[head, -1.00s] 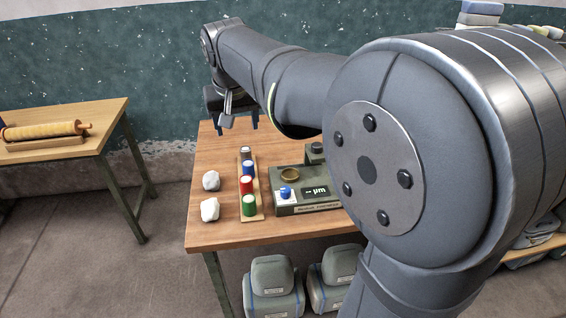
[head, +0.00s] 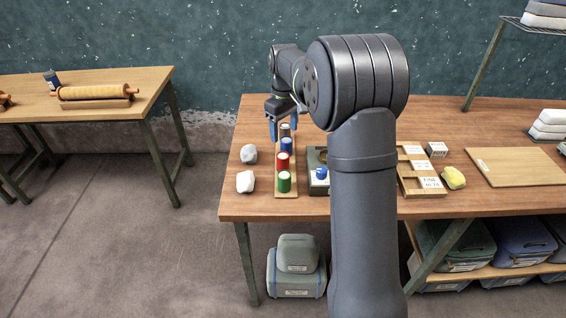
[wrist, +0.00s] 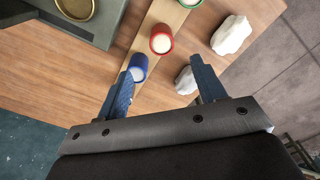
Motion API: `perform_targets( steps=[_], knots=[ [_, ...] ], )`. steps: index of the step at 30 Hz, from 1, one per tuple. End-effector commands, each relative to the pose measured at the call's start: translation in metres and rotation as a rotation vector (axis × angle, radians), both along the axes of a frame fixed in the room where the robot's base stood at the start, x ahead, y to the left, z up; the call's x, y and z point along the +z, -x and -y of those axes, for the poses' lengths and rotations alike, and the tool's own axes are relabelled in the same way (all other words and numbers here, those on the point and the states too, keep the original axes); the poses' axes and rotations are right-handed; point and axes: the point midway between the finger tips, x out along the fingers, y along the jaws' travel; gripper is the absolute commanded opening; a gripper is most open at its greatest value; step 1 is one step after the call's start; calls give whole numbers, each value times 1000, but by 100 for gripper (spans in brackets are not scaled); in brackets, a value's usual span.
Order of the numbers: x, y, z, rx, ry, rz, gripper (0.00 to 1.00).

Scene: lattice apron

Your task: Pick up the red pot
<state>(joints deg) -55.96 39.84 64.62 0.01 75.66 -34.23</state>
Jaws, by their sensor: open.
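The red pot (head: 283,161) with a pale top stands upright on a narrow wooden strip (head: 288,194), between a blue pot (head: 287,146) behind it and a green pot (head: 284,182) in front. My gripper (head: 280,130) is above the far end of this row, open and empty. In the wrist view the red pot (wrist: 161,40) lies just beyond the fingertips (wrist: 161,70), roughly centred between them. The blue pot (wrist: 138,67) is close to the left finger there. A grey pot at the strip's far end is partly hidden by my gripper.
Two pale stones (head: 249,154) (head: 245,182) lie left of the strip. A dark green gauge box (head: 318,187) stands close on its right, partly hidden by my arm. Wooden trays (head: 415,165) and a board (head: 515,166) lie farther right. The table's left edge is near the stones.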

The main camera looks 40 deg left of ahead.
Motion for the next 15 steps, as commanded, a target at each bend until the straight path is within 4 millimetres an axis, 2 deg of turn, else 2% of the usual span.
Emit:
perform_targets(
  steps=[3, 6, 9, 15],
  knots=[
    [-27, 1, 0, 0, 2, -1, 63],
    [-45, 1, 0, -1, 2, -1, 63],
    [-57, 0, 0, -1, 1, 0, 63],
    [-67, 0, -1, -1, -1, 1, 63]
  ],
)
